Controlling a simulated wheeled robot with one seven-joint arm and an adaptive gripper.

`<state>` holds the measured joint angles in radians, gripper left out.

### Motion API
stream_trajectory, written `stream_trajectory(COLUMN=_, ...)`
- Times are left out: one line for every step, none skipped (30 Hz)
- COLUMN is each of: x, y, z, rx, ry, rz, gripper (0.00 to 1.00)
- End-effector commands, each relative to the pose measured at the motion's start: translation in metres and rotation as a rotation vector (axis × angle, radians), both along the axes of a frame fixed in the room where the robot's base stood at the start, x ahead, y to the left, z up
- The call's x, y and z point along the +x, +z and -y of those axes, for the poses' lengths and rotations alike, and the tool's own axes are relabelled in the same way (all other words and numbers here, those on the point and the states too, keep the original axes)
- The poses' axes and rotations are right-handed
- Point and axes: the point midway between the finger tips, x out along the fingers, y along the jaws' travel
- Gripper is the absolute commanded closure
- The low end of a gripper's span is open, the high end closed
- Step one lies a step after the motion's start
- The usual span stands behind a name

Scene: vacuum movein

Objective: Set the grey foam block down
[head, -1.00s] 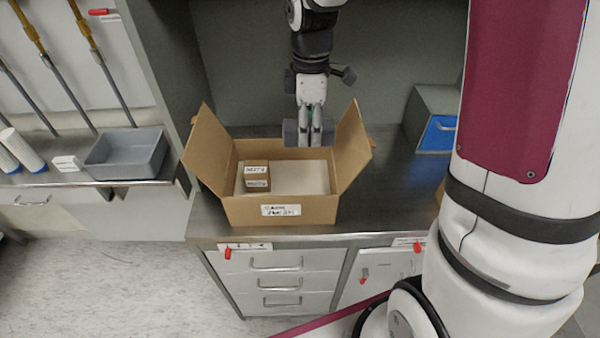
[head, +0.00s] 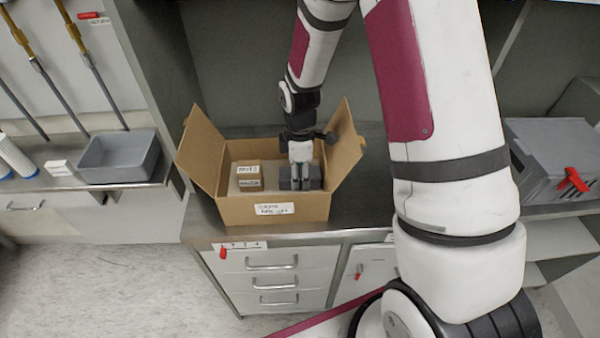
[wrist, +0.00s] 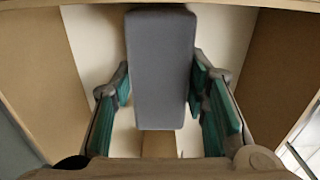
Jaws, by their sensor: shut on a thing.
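The grey foam block (wrist: 161,65) fills the middle of the wrist view, between the two teal-padded fingers. My gripper (head: 301,180) is shut on it, down inside the open cardboard box (head: 235,211). In the head view the block (head: 285,181) shows as a dark grey piece on either side of my fingers, in the right part of the box. The pale box floor (wrist: 225,40) shows around the block in the wrist view. I cannot tell whether the block touches the floor.
Two small labelled cartons (head: 248,170) are stacked in the left part of the box. The side flaps (head: 203,148) stand open. The countertop right of the box is partly hidden by my arm.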

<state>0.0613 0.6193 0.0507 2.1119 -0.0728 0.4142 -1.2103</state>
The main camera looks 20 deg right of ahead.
Motion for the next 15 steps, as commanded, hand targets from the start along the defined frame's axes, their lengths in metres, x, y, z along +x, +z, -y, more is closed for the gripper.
stream_trajectory(x=0.0002, y=-0.0013, z=0.0, rx=0.0, ry=0.0, rz=0.001, gripper=0.74)
stream_trajectory(x=0.0005, y=-0.0012, z=0.0001, rx=-0.001, ry=0.0, rz=0.002, gripper=0.74)
stream_trajectory(x=0.0006, y=-0.0009, z=0.0001, rx=0.0, ry=0.0, rz=0.002, gripper=0.74)
stream_trajectory(x=0.0006, y=-0.0008, z=0.0001, rx=0.0, ry=0.0, rz=0.002, gripper=0.74)
stream_trajectory(x=0.0006, y=-0.0007, z=0.0, rx=0.0, ry=0.0, rz=0.002, gripper=0.74)
stream_trajectory(x=0.0006, y=-0.0007, z=0.0001, rx=0.0, ry=0.0, rz=0.002, gripper=0.74)
stream_trajectory(x=0.0005, y=-0.0009, z=0.0001, rx=-0.001, ry=0.0, rz=0.002, gripper=0.74)
stream_trajectory(x=0.0006, y=-0.0014, z=0.0001, rx=-0.001, ry=0.0, rz=0.002, gripper=0.74)
stream_trajectory(x=0.0006, y=-0.0025, z=0.0001, rx=0.0, ry=0.0, rz=0.001, gripper=0.74)
stream_trajectory(x=0.0006, y=-0.0035, z=0.0, rx=0.0, ry=0.0, rz=0.001, gripper=0.74)
stream_trajectory(x=0.0006, y=-0.0044, z=0.0, rx=0.001, ry=0.0, rz=0.001, gripper=0.74)
stream_trajectory(x=0.0006, y=-0.0037, z=0.0001, rx=0.0, ry=0.0, rz=0.002, gripper=0.5)
stream_trajectory(x=0.0005, y=-0.0036, z=0.0, rx=0.0, ry=0.0, rz=0.002, gripper=0.43)
stream_trajectory(x=0.0005, y=-0.0035, z=0.0001, rx=0.0, ry=0.0, rz=0.002, gripper=0.39)
stream_trajectory(x=0.0005, y=-0.0035, z=0.0001, rx=0.0, ry=0.0, rz=0.002, gripper=0.39)
